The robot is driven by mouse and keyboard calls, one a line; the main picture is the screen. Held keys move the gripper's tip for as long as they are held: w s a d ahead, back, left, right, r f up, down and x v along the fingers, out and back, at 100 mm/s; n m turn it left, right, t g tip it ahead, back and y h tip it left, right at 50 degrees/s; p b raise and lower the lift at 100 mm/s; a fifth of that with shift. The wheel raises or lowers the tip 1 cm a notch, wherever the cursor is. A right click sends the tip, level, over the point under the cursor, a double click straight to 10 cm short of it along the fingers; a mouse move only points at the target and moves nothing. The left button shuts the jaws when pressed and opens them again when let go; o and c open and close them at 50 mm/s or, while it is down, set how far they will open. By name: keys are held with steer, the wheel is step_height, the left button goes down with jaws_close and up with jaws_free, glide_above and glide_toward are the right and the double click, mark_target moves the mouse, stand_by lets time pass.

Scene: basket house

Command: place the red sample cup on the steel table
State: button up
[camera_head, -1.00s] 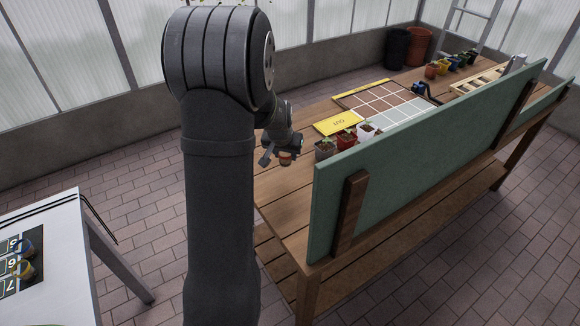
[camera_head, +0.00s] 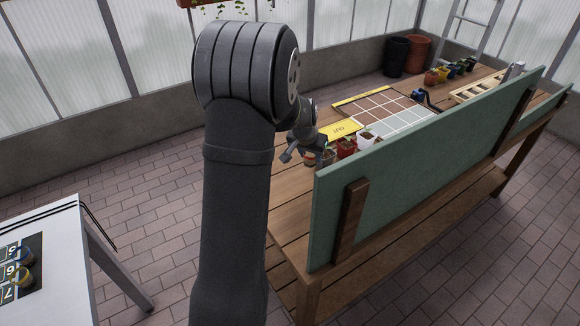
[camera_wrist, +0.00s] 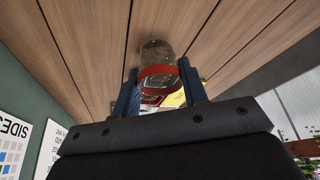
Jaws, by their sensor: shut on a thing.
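My gripper (camera_wrist: 163,92) is shut on a cup with a red band (camera_wrist: 158,71), taken to be the red sample cup. The cup shows between the two blue fingers in the wrist view, with a clear, brownish end beyond the band. In the head view my gripper (camera_head: 303,156) is over the near left end of the wooden bench (camera_head: 290,205), beside several small pots; the held cup is small there and partly hidden. A pale-topped table with metal legs (camera_head: 55,225), likely the steel table, stands at the lower left, well away from my gripper.
Red (camera_head: 346,147) and white (camera_head: 368,137) pots stand by a yellow card (camera_head: 338,130) on the bench. A green panel (camera_head: 420,155) rises along the bench's right side. The pale table bears a dark numbered board (camera_head: 30,250) with cups. Tiled floor separates the tables.

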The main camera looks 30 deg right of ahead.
steer(key=w+a+f, duration=0.1)
steer(key=w, duration=0.1)
steer(key=w+f, duration=0.2)
steer(key=w, duration=0.1)
steer(key=w+a+f, duration=0.1)
steer(key=w+f, duration=0.1)
steer(key=shift+w+a, duration=0.3)
steer(key=shift+f, duration=1.7)
steer(key=shift+f, duration=0.2)
steer(key=o, duration=0.9)
steer(key=shift+o, duration=0.2)
steer(key=shift+o, duration=0.5)
steer(key=v, duration=1.7)
steer(key=shift+s+r, duration=0.15)
steer(key=shift+s, duration=0.1)
